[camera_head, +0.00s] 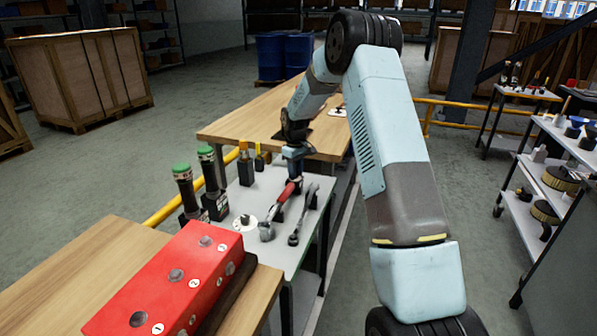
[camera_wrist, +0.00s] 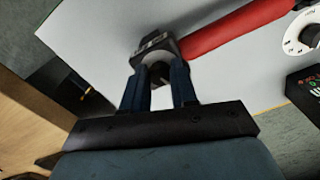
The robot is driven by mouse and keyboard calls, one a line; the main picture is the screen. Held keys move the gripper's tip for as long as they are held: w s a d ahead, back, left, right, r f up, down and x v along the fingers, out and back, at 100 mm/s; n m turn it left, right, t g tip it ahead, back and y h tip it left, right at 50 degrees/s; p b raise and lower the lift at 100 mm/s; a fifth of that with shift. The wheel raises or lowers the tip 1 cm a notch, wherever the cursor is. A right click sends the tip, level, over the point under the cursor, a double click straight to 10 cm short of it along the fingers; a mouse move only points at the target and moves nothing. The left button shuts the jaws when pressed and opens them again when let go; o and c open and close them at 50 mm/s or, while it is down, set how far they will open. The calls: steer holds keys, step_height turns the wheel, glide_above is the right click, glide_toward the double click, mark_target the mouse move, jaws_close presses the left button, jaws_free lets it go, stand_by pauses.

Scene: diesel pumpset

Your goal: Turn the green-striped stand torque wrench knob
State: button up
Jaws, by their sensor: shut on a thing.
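The torque wrench (camera_head: 284,197) has a red handle and lies on the grey table, with its metal head toward the front. In the wrist view the red handle (camera_wrist: 235,32) runs to the upper right from a dark end piece. My gripper (camera_head: 295,177) reaches down at the rear end of the handle. In the wrist view my gripper (camera_wrist: 160,72) has its two blue fingers on either side of the dark round knob (camera_wrist: 159,74), shut on it. The knob is partly hidden by the fingers. I cannot make out green stripes on the wrench's stand.
A second wrench (camera_head: 301,216) lies to the right. A white dial disc (camera_head: 243,223) is left of the wrench head. Two green-capped tools (camera_head: 182,172) stand at the table's left edge. A red block (camera_head: 175,280) sits in front on a wooden table. Yellow-handled tools (camera_head: 246,160) stand behind.

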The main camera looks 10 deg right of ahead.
jaws_close()
steer(key=shift+d, duration=0.45)
steer(key=shift+a, duration=0.4)
steer(key=shift+a+m, duration=0.1)
steer(key=shift+m, duration=3.2)
